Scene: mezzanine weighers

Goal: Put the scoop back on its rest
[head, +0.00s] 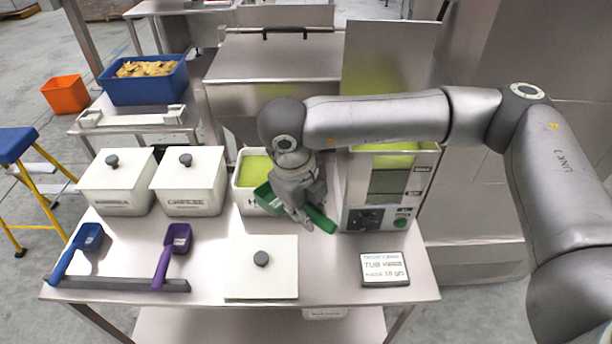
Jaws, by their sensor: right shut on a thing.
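My right gripper (306,220) is shut on a green scoop (321,221) above the steel table. The scoop's green handle end sticks out to the right of the fingers. Its bowl shows to the left, in front of an open white tub (246,205) with yellow-green contents; whether the bowl touches the tub I cannot tell. The dark scoop rest (120,284) lies along the table's front left edge. A blue scoop (76,250) and a purple scoop (171,256) lean on it, and its right end is bare. My left gripper is not in view.
Two lidded white tubs (188,182) stand at the back left. A loose white lid (262,285) lies right of the rest. A scale-like machine (388,192) and a small display (385,268) are on the right. A blue crate (145,90) stands on a table behind.

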